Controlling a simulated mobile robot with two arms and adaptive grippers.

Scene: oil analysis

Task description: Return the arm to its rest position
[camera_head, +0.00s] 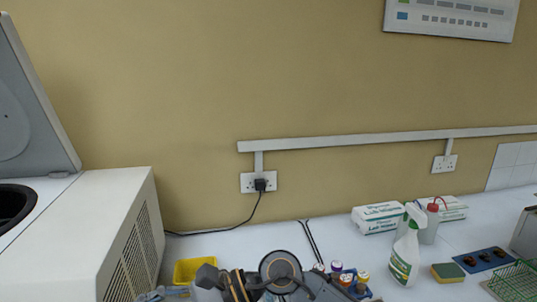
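Part of one of my arms (282,268), with dark round joints and grey links, shows at the bottom middle edge of the head view. I cannot tell which arm it is. No gripper fingertips can be made out, and the rest of the arm is cut off by the lower edge.
A large white machine (85,225) with a raised lid (30,110) fills the left. A yellow container (188,270) and several small capped bottles (337,267) are close to my arm. A spray bottle (405,255), sponge (448,272) and green wire basket (517,283) stand right.

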